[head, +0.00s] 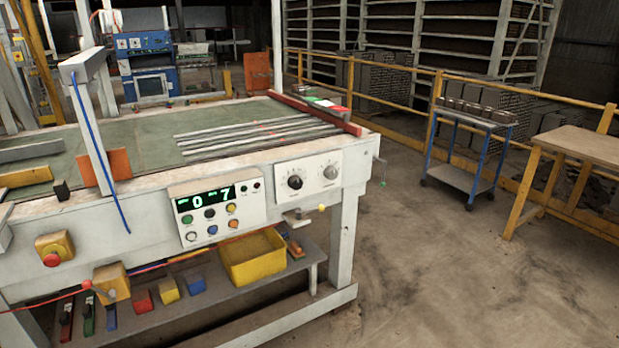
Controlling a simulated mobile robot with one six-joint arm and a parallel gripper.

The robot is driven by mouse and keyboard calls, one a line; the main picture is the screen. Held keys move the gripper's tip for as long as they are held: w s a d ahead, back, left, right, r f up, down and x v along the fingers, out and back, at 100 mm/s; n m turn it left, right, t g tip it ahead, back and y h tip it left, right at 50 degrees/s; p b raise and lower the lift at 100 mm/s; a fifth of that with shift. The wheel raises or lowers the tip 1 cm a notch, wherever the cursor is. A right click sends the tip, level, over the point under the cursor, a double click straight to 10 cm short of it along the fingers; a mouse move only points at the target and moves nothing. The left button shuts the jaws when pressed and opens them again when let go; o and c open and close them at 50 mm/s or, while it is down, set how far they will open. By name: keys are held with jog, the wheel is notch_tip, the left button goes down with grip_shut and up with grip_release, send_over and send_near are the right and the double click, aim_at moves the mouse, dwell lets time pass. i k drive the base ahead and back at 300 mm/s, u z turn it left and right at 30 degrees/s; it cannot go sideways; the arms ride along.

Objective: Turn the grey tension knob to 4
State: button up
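The grey knob (330,172) sits on the right half of a white dial plate (309,168) on the front of the machine table. A scale surrounds it, but its numbers and the knob's setting are too small to read. A black knob (295,182) with its own dial is just left of it on the same plate. My gripper is not in view, and nothing is seen touching either knob.
Left of the dials is a button panel (217,204) with a green display. A lever with a yellow tip (321,208) projects below them. A yellow bin (252,258) stands on the lower shelf. The floor (430,280) at right is clear, before a blue cart (468,150).

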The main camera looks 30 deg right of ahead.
aim_at(330, 173)
jog(key=k, duration=1.35)
jog(key=u, duration=0.3)
jog(key=i, duration=1.75)
jog(key=z, duration=0.15)
